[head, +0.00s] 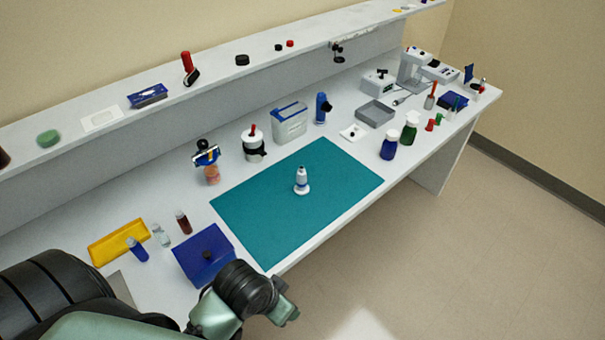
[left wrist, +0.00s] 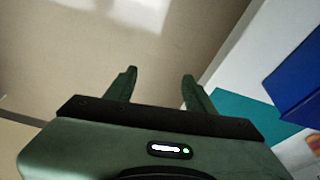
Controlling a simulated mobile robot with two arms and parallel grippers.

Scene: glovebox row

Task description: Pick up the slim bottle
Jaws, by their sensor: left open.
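A slim white bottle with a blue band (head: 302,176) stands upright on the teal mat (head: 345,205) in the head view. Its foot looks wider and round. My left gripper (head: 285,309) is low in the head view, in front of the table's front edge and well apart from the bottle. In the left wrist view its two fingers (left wrist: 159,80) are spread, with only floor showing between them. The bottle does not show in the left wrist view. My right gripper is in neither view.
A blue box (head: 204,254) stands near my left arm, with small vials and a yellow tray (head: 117,242) behind it. Jars and a white-blue container (head: 289,125) stand behind the mat. Two bottles (head: 389,148) stand to its right. The mat around the bottle is clear.

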